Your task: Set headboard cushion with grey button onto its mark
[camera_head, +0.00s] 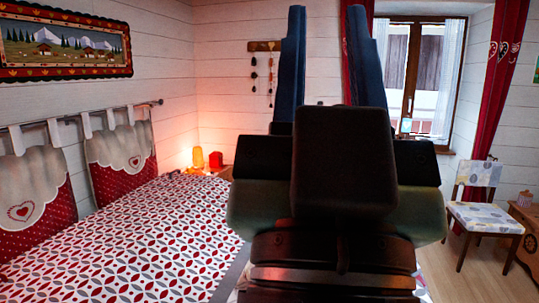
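Two headboard cushions hang from a rail at the left. The near left cushion (45,225) is red with dots, has a pale scalloped top and bears a red heart in a pale round. The right cushion (108,178) is similar, with a small heart emblem. I cannot make out a grey button on either one. No mark for a cushion can be made out. My gripper (326,12) points up and away in the middle of the view. Its two blue fingers are wide apart with nothing between them. It is well to the right of both cushions and hides part of the room.
The bed (120,240) with a red, white and grey patterned cover fills the lower left. A lit lamp (198,158) and a red box (215,160) stand beyond it. A chair (480,210) and a wooden chest (528,225) stand at right, with bare floor (455,280) in front.

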